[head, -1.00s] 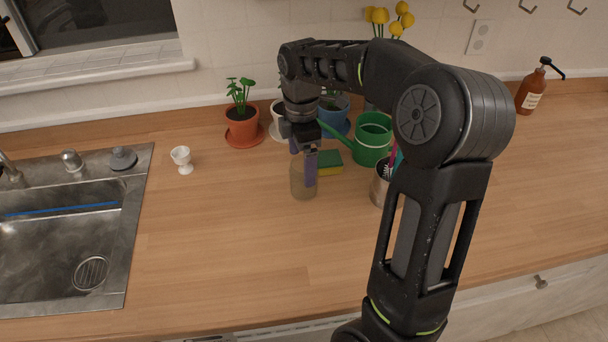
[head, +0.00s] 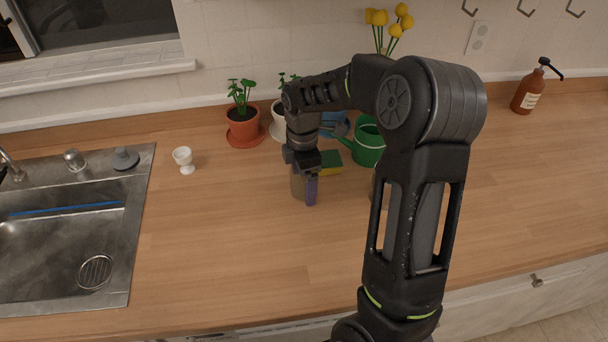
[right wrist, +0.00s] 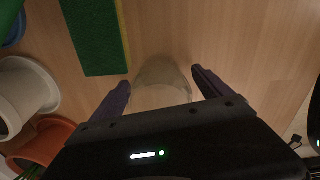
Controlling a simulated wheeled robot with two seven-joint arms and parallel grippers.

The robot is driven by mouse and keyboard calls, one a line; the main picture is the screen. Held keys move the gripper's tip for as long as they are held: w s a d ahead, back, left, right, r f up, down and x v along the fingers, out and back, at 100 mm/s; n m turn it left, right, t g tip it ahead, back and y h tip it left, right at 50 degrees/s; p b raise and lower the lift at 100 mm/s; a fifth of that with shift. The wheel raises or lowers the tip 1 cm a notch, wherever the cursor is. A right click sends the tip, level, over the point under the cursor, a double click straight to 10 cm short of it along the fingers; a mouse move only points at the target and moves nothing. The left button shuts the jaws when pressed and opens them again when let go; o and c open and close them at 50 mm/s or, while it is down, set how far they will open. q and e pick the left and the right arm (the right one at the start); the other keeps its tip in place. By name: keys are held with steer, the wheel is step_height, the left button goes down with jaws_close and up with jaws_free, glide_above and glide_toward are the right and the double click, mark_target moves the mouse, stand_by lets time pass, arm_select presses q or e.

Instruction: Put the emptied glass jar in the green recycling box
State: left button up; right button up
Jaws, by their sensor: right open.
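The clear glass jar (head: 297,186) stands upright on the wooden counter, largely hidden behind my right gripper (head: 306,192). In the right wrist view the jar (right wrist: 161,78) lies between the two purple fingers of the right gripper (right wrist: 162,88). The fingers are apart, with a gap visible on each side of the jar. My left gripper and the green recycling box are not in view.
A green and yellow sponge (head: 331,168) lies close behind the jar. A green watering can (head: 366,146) and potted plants (head: 242,128) stand further back. A white egg cup (head: 184,160) is to the left, near the sink (head: 128,215). The front counter is clear.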

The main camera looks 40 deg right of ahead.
steer(key=shift+f, duration=0.5)
steer(key=shift+c, duration=0.6)
steer(key=c, duration=1.6)
step_height(320, 180, up, 10)
steer(key=shift+r+b, duration=0.1)
steer(key=shift+b, duration=0.8)
steer(key=shift+c, duration=0.2)
